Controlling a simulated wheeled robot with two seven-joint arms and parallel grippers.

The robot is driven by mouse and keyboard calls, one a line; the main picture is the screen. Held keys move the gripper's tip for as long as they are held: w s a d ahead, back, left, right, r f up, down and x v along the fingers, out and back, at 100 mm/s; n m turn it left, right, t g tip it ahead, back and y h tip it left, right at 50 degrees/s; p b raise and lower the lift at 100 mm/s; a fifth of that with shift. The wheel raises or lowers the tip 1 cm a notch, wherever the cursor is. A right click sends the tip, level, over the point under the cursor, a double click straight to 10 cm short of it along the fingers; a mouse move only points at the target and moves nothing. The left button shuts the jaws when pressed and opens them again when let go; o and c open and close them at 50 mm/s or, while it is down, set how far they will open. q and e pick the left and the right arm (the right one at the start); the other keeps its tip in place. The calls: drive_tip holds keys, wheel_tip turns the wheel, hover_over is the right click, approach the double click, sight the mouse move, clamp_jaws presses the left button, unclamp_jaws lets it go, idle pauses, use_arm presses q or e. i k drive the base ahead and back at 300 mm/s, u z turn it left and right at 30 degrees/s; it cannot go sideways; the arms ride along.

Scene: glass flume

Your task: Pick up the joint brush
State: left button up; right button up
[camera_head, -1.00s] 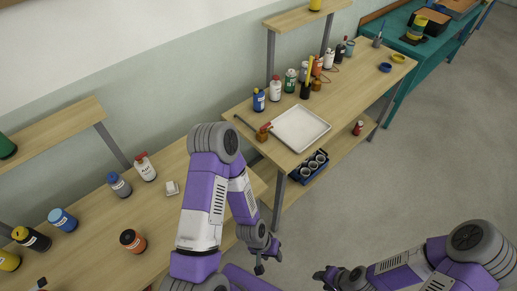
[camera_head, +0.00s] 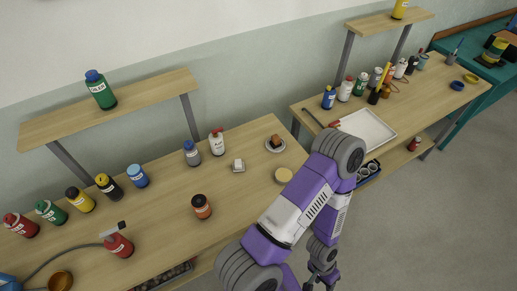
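No object can be identified with certainty as the joint brush. My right gripper is out of view.
The white tray (camera_head: 368,127) and several bottles stand on the right bench. Floor at right is clear.

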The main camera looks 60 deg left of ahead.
sight(276, 143)
drive_tip(key=k, duration=0.5)
drive_tip(key=u, duration=0.7)
